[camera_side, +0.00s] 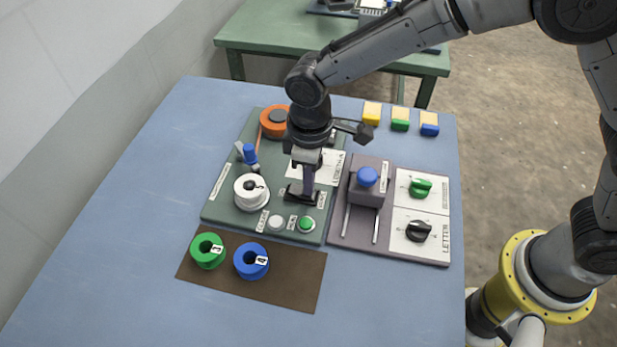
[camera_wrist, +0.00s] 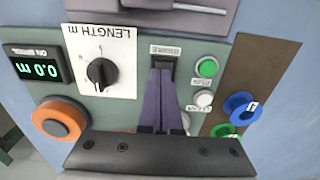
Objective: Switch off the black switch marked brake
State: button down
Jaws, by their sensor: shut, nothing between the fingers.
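The black switch (camera_side: 293,196) is on the green panel, below my gripper in the side view. In the wrist view the black switch (camera_wrist: 164,62) lies just beyond the fingertips, with a small white label beside it that looks like "BRAKE", seen upside down. My gripper (camera_side: 307,188) points down over the switch with its fingers shut and empty. In the wrist view the purple fingers (camera_wrist: 161,76) lie side by side, and their tips overlap the near edge of the switch. I cannot tell whether they touch it. Which way the switch is tilted is not clear.
A green button (camera_side: 307,224) and a white button (camera_side: 276,222) sit close to the switch. A white spool (camera_side: 251,192), a blue-topped lever (camera_side: 250,154) and an orange roll (camera_side: 273,121) stand left. A blue-topped slider (camera_side: 367,177) stands right. Green and blue spools lie on a brown mat (camera_side: 296,286).

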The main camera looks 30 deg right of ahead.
aim_at(291, 188)
jog(key=shift+w+a+f, duration=0.35)
jog(key=shift+a+f, duration=0.05)
jog(key=shift+f, duration=0.05)
jog(key=shift+r, duration=0.25)
notch_tip(291, 188, up, 14)
jog(key=shift+r, duration=0.25)
jog(key=shift+w, duration=0.1)
dwell(0.3)
jog(key=shift+w+a+r, duration=0.1)
jog(key=shift+w+a, duration=0.2)
jog(key=shift+a, duration=0.2)
jog(key=shift+w+a, duration=0.3)
jog(key=shift+a, duration=0.2)
